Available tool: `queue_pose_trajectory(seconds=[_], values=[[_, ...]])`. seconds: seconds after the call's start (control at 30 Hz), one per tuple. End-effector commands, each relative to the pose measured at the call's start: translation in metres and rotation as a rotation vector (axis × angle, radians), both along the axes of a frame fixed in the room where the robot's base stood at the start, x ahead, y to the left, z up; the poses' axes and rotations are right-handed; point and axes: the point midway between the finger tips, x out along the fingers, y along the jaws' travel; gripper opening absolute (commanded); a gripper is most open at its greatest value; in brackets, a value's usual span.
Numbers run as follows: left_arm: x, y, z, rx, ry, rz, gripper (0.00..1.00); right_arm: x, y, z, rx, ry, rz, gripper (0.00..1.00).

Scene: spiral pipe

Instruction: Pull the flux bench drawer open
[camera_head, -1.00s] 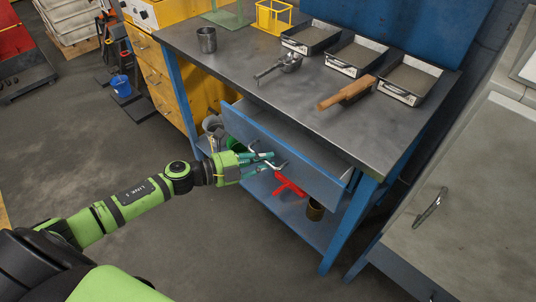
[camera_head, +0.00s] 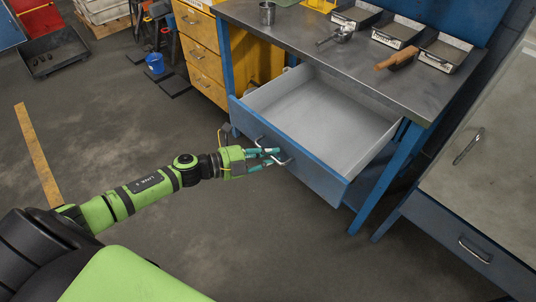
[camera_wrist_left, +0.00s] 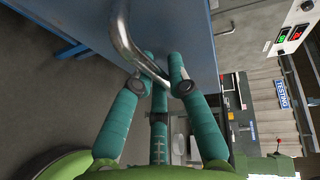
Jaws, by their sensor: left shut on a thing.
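The blue flux bench drawer (camera_head: 301,153) stands well out from under the grey bench top (camera_head: 352,57). Its pale inside is bare. Its metal handle (camera_head: 274,153) is on the front panel. My left gripper (camera_head: 274,157) is shut on this handle, with the teal fingers around the bar. In the left wrist view the fingers (camera_wrist_left: 158,88) close about the bent bar of the handle (camera_wrist_left: 131,42), beside the blue front panel (camera_wrist_left: 180,28). My right gripper is not in view.
A tin cup (camera_head: 267,13), a metal scoop (camera_head: 336,36), a wooden-handled brush (camera_head: 397,58) and several trays are on the bench. Yellow drawers (camera_head: 199,45) and a blue bucket (camera_head: 154,64) are behind left. A grey cabinet (camera_head: 480,170) stands at right. The floor before the drawer is clear.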

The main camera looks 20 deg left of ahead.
Motion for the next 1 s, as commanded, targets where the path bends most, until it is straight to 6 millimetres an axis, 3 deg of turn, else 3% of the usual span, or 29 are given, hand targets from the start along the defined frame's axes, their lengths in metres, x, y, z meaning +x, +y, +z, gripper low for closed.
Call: queue_pose_trajectory(seconds=[0.37, 0.4, 0.43, 0.8, 1.0], values=[[0.000, -0.001, 0.001, -0.003, -0.001, -0.002, 0.00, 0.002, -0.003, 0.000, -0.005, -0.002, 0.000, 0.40], [0.000, -0.001, 0.001, -0.003, -0.001, -0.002, 0.33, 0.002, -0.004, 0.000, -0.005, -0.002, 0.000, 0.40], [0.000, -0.001, 0.001, -0.003, -0.001, -0.002, 0.42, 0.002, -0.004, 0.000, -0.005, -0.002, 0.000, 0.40], [-0.001, 0.001, 0.001, 0.000, 0.000, 0.000, 0.42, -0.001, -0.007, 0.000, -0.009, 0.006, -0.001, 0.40], [-0.018, 0.017, 0.003, 0.001, 0.004, 0.000, 0.42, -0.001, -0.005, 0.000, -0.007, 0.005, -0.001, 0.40]])
